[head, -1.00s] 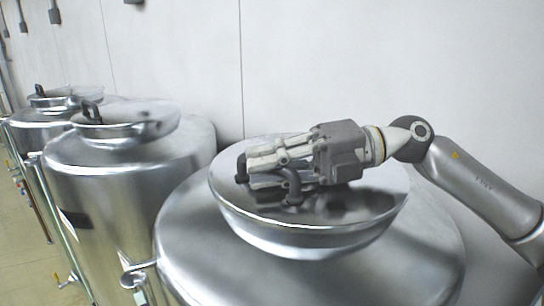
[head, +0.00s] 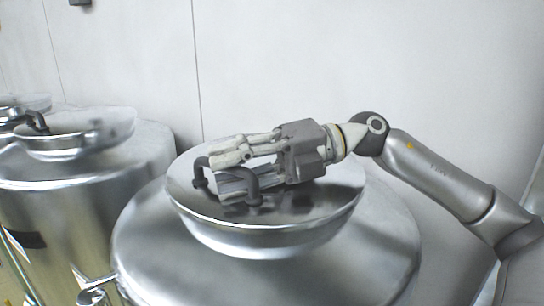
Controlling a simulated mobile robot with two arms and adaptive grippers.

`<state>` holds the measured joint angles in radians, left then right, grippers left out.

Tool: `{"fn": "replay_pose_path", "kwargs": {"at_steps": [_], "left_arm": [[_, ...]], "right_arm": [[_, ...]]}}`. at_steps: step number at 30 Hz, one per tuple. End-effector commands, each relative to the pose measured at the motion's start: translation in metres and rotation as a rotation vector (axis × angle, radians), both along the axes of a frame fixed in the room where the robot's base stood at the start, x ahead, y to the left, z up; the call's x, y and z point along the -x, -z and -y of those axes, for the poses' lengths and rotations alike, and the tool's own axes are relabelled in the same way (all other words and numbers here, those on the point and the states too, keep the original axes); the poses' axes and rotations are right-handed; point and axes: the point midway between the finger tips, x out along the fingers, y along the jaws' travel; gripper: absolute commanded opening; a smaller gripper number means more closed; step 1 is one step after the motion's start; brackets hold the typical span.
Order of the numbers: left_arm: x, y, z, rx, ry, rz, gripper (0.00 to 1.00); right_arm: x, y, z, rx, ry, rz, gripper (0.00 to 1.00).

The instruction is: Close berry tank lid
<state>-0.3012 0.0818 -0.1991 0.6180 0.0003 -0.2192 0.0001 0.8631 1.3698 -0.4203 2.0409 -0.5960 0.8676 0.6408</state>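The shiny steel tank (head: 140,245) stands in front of me in the head view. Its round lid (head: 325,200) lies about level over the tank's raised neck. A dark arched handle (head: 254,190) stands on the lid's left part. My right gripper (head: 214,178) reaches in from the right, low over the lid, with its fingers at the handle. The two fingers are apart, one above the other, with a gap between them. Whether they touch the handle is hard to tell. My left gripper is not in view.
A second steel tank (head: 75,205) with a handled lid (head: 75,135) stands to the left, and part of another shows at the left edge. A plain white wall (head: 330,60) runs close behind the tanks.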

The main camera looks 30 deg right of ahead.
Motion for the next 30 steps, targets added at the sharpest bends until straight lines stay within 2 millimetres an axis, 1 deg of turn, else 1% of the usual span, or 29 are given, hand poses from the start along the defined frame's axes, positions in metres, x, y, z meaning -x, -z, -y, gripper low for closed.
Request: {"fn": "replay_pose_path", "kwargs": {"at_steps": [1, 6, 18, 24, 30], "left_arm": [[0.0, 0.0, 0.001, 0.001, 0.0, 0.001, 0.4], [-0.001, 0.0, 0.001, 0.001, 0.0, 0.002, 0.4], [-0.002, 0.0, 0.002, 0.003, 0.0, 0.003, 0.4], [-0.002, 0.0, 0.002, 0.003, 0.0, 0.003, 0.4], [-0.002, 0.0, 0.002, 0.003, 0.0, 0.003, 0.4]], "right_arm": [[0.001, 0.0, 0.008, 0.003, 0.005, -0.004, 0.35], [0.009, -0.003, 0.031, 0.004, 0.008, -0.006, 0.35], [0.024, -0.011, 0.071, 0.005, 0.004, -0.002, 0.35], [0.03, -0.015, 0.09, 0.001, 0.003, 0.002, 0.35], [0.034, -0.017, 0.099, 0.0, 0.001, 0.002, 0.35]]}}
